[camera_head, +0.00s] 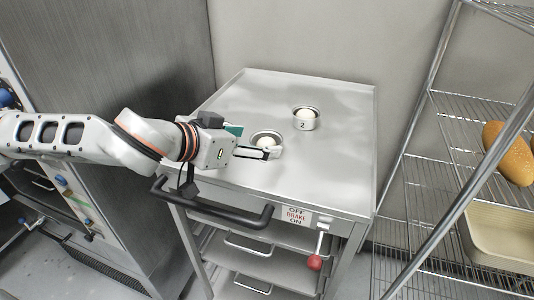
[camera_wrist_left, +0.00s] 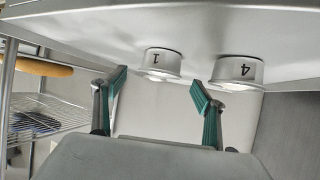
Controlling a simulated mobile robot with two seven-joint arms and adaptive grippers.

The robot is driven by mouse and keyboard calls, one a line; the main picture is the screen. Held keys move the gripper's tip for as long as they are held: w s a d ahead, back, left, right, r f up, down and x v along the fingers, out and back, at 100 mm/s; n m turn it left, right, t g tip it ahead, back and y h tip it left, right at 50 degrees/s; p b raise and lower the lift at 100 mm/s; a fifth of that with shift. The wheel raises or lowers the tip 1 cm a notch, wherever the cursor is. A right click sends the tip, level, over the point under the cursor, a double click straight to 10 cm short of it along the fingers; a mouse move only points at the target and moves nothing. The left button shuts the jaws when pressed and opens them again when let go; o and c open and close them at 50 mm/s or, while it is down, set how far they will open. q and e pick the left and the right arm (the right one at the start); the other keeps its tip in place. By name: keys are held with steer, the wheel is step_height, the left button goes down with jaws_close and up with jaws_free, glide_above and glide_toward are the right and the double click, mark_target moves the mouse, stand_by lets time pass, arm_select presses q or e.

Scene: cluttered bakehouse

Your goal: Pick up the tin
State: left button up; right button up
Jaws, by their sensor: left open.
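Two round metal tins with pale dough-like contents stand on the steel top of a cabinet. The far tin (camera_head: 304,119) is marked 2 in the head view. The near tin (camera_head: 266,134) is partly hidden behind my left gripper (camera_head: 256,146). The left wrist view appears upside down. In it, one tin (camera_wrist_left: 162,63) bears a 1 and the larger-looking tin (camera_wrist_left: 238,72) bears a 4. My left gripper (camera_wrist_left: 160,86) is open, with nothing between its green-padded fingers. Contact with the near tin cannot be told. My right gripper is out of view.
The cabinet top (camera_head: 340,160) is otherwise clear. A black handle (camera_head: 215,214) and a red-knobbed brake lever (camera_head: 315,262) are at its front. A wire rack (camera_head: 440,190) on the right holds a loaf (camera_head: 508,153) and a beige pan (camera_head: 500,236). A wall stands behind.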

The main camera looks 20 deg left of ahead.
mark_target(262, 142)
arm_select(q)
steer(key=shift+b+x, duration=0.6)
steer(key=shift+x, duration=2.1)
steer(key=shift+f, duration=0.1)
steer(key=c, duration=1.2)
